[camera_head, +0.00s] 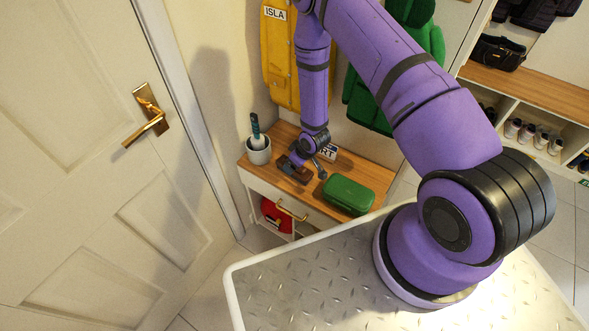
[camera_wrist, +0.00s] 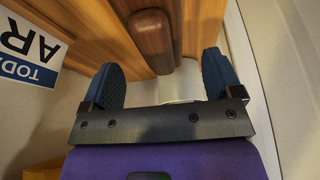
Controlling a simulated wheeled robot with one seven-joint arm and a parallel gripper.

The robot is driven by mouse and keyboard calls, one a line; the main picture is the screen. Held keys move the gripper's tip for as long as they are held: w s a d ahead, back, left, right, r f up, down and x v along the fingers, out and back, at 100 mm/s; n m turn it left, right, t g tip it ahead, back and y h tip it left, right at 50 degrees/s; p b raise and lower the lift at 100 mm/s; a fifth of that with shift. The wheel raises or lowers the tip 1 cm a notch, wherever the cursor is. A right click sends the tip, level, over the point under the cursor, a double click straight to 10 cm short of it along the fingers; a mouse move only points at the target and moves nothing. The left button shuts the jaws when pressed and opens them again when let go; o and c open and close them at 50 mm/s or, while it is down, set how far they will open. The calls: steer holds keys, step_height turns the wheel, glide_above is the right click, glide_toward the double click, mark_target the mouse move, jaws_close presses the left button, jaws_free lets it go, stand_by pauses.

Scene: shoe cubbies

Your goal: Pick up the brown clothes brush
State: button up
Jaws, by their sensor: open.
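The brown clothes brush (camera_head: 291,170) lies on the wooden top of a small cabinet, partly hidden by my gripper (camera_head: 307,167). In the wrist view its dark wooden body (camera_wrist: 152,38) runs down from the top edge, and its near end lies in the gap between the two blue fingertips. My gripper (camera_wrist: 160,72) is open, with a finger on each side of the brush and a visible gap on both sides. I cannot tell the height of the fingers over the cabinet top exactly.
The wooden cabinet top (camera_head: 354,176) also holds a green case (camera_head: 348,194) at right and a white pot (camera_head: 258,151) with a teal-handled item at left. A lettered sign (camera_head: 328,151) stands behind. Yellow (camera_head: 281,60) and green coats hang above.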

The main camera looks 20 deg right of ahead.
steer(key=shift+x, duration=2.25)
steer(key=shift+f, duration=0.25)
steer(key=c, duration=1.1)
steer(key=shift+r, duration=0.4)
step_height(320, 180, up, 3)
steer(key=shift+r, duration=0.1)
steer(key=s+a, duration=0.2)
steer(key=s, duration=0.2)
steer(key=s+a+r, duration=0.1)
steer(key=s+a, duration=0.2)
steer(key=s, duration=0.2)
steer(key=s+a, duration=0.3)
steer(key=s, duration=0.2)
steer(key=shift+r, duration=0.25)
